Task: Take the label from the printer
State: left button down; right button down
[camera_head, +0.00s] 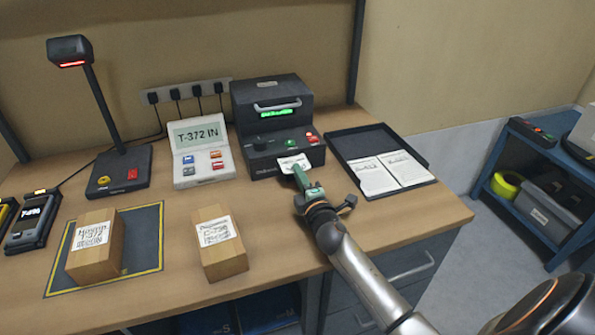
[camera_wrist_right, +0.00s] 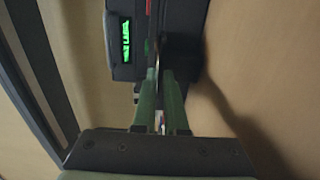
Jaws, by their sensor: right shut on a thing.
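The label printer (camera_head: 275,125) is a dark box with a lit green display, standing at the back of the bench. A white printed label (camera_head: 293,162) sticks out at its front. My right gripper (camera_head: 298,175) has green fingers and is shut on the label at the printer's front. In the right wrist view the fingers (camera_wrist_right: 160,95) are close together, pointing at the printer (camera_wrist_right: 140,45), with the label seen edge-on as a thin strip between them. I cannot tell whether the label is still attached to the printer. My left gripper is not in view.
A black tray (camera_head: 424,157) with two printed sheets lies right of the printer. A display unit (camera_head: 201,160) reading T-372 IN stands left. Two labelled cardboard boxes (camera_head: 113,255) (camera_head: 228,262) sit in front, one on a dark mat (camera_head: 148,240). A scanner stand (camera_head: 118,172) is at left.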

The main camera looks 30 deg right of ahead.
jog(key=shift+r, duration=0.35)
jog(key=shift+f, duration=0.15)
dwell(0.3)
notch_tip(320, 180, up, 3)
jog(key=p, duration=0.2)
jog(key=shift+p, duration=0.35)
jog(key=shift+f, duration=0.2)
jog(key=s+a+r+p, duration=0.1)
jog(key=s+r, duration=0.1)
jog(key=s, duration=0.4)
jog(key=s+a+r+p, duration=0.2)
jog(key=s+r, duration=0.1)
jog(key=s, duration=0.4)
jog(key=shift+s+a, duration=0.15)
jog(key=shift+s, duration=0.15)
